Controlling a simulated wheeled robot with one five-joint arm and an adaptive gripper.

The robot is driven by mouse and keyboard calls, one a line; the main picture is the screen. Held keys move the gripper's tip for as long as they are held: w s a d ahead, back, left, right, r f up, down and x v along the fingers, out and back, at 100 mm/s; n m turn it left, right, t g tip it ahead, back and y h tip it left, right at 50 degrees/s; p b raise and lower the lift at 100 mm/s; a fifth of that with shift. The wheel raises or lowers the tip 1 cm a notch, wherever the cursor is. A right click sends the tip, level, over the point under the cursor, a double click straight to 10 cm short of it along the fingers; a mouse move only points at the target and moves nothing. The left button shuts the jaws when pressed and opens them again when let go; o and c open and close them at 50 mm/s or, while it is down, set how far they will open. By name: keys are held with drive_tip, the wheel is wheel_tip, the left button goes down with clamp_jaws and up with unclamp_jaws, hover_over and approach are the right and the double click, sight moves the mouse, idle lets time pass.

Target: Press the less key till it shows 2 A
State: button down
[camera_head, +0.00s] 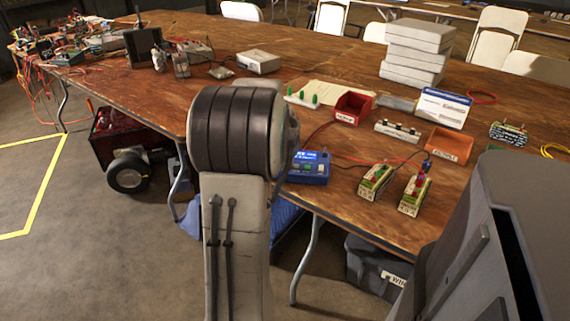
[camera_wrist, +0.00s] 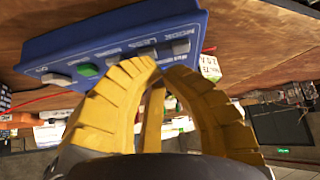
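The blue charger (camera_head: 308,168) stands at the near edge of the wooden table, partly hidden by my arm. Its small display is lit, but I cannot read the figures. In the wrist view the charger (camera_wrist: 110,28) fills the top, with a green key (camera_wrist: 88,70) and several grey keys along its face. The key lettering is tilted and too blurred to read surely. My gripper (camera_wrist: 161,69) has yellow fingers with their tips drawn together, empty, close to the grey keys right of the green one. I cannot tell whether they touch a key. My gripper is hidden in the head view.
Two small green-labelled packs (camera_head: 376,181) (camera_head: 414,194) stand right of the charger, with red and black leads nearby. A red bin (camera_head: 353,107) and an orange bin (camera_head: 449,145) stand behind. White boxes (camera_head: 416,52) are stacked farther back. A dark bin (camera_head: 372,270) is under the table.

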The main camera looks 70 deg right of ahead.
drive_tip(key=shift+r+p, duration=0.4)
drive_tip(key=shift+r, duration=0.25)
drive_tip(key=shift+r, duration=0.1)
drive_tip(key=shift+r+p, duration=1.9)
drive_tip(key=shift+r, duration=0.5)
